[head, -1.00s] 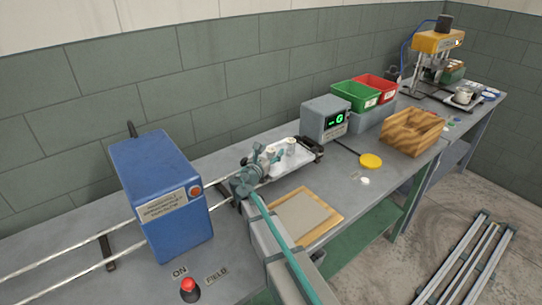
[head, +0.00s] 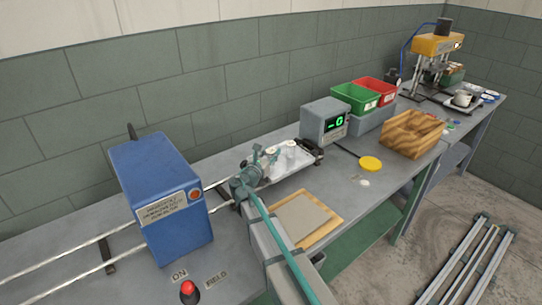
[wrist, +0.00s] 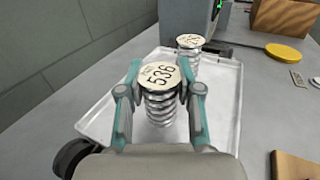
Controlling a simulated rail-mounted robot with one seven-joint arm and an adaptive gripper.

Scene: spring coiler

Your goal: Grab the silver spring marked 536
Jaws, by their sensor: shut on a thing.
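The silver spring marked 536 (wrist: 160,105) stands upright between my fingers in the wrist view, its cream cap with the number facing up. My gripper (wrist: 160,92) is shut on it, with one teal finger on each side near the cap. Whether its bottom touches the tray is hard to tell. A second silver spring (wrist: 190,48) with a numbered cap stands behind it on the white tray (wrist: 222,110); its number is too small to read. In the head view my gripper (head: 262,163) is over the tray (head: 300,168), and the springs there are small and partly hidden.
A grey display box (head: 325,122) stands behind the tray. A yellow disc (head: 370,163), wooden bin (head: 412,134), green bin (head: 354,97) and red bin (head: 376,90) lie to the right. A blue machine (head: 160,200) stands left. A tan board (head: 305,217) lies in front.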

